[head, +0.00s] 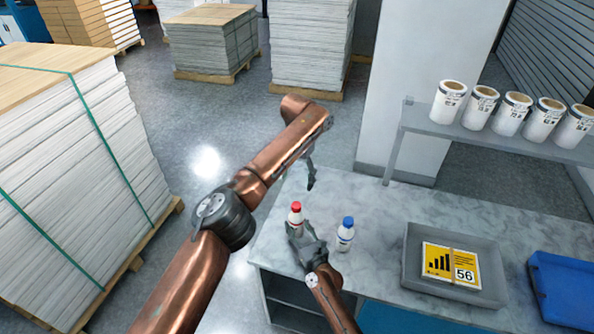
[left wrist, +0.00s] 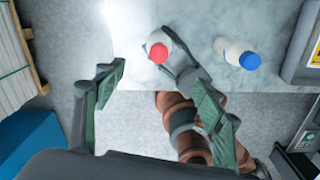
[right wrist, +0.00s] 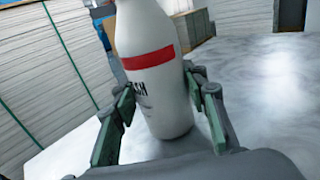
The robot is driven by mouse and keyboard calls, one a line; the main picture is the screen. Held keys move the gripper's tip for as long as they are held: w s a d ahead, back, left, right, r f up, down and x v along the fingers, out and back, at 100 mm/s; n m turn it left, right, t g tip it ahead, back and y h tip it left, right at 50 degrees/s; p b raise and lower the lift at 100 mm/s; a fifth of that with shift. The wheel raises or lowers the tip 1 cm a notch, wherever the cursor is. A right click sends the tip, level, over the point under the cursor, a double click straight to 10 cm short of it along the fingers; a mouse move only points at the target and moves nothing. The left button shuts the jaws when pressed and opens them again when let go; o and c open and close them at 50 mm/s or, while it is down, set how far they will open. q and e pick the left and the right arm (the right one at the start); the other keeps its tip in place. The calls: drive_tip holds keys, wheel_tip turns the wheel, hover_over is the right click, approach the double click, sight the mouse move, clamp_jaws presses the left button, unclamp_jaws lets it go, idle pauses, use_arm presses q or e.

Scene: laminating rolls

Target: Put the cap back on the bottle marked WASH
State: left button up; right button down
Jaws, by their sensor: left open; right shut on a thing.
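The white bottle (head: 295,219) with a red band stands on the grey marbled counter. In the right wrist view the bottle (right wrist: 152,90) shows dark letters ending in "SH", partly turned away. A red cap (head: 296,206) sits at its top; it also shows from above in the left wrist view (left wrist: 158,52). How tightly it sits cannot be told. My right gripper (head: 303,234) is shut around the bottle's lower body. My left gripper (head: 311,178) is open and empty, above and behind the bottle in the head view.
A second white bottle with a blue cap (head: 346,233) stands just right of the held one. A grey tray (head: 411,268) with a yellow card and a blue bin (head: 560,290) are further right. A shelf (head: 420,122) holds several rolls. The counter behind the bottles is clear.

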use_arm(q)
drive_tip(key=shift+r, duration=2.1)
use_arm(e)
drive_tip(key=c, duration=1.1)
unclamp_jaws()
drive_tip(key=v, duration=1.2)
drive_tip(key=shift+d, duration=0.1)
